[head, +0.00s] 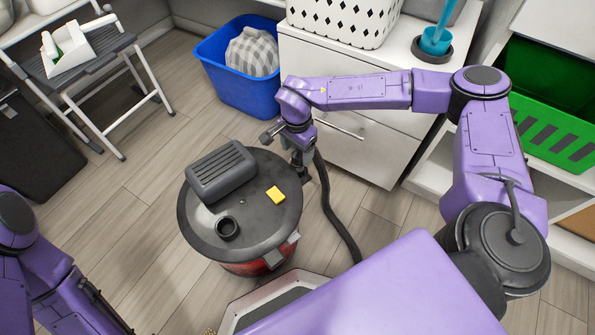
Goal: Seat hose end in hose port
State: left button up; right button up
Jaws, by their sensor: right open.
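A round vacuum canister (192,243) with a dark lid and a red lower body stands on the floor in the middle. The hose port (228,228) is a raised black ring at the front left of its lid. A black ribbed hose (335,215) runs down from beside my right gripper to the floor, right of the canister. My right gripper (304,165) points down at the lid's back right edge. It is open, with the hose's upper part close to its fingers. I cannot tell whether they touch. My left arm shows at bottom left, its gripper outside the picture.
Behind are a blue bin (225,80) with checked cloth and a white drawer cabinet (375,155). A folding step stool (95,75) stands left. Floor left of the canister is clear.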

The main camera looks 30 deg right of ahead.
aim_at(297, 162)
notch_tip(297, 162, down, 6)
jog(key=b, duration=0.3)
jog(key=shift+w+f+b, duration=0.1)
jog(key=shift+f+b, duration=0.2)
jog(key=shift+f, duration=0.05)
jog(key=shift+r, duration=0.1)
jog(key=c, duration=1.2)
jog(key=shift+o, duration=0.2)
jog(key=shift+r, duration=0.1)
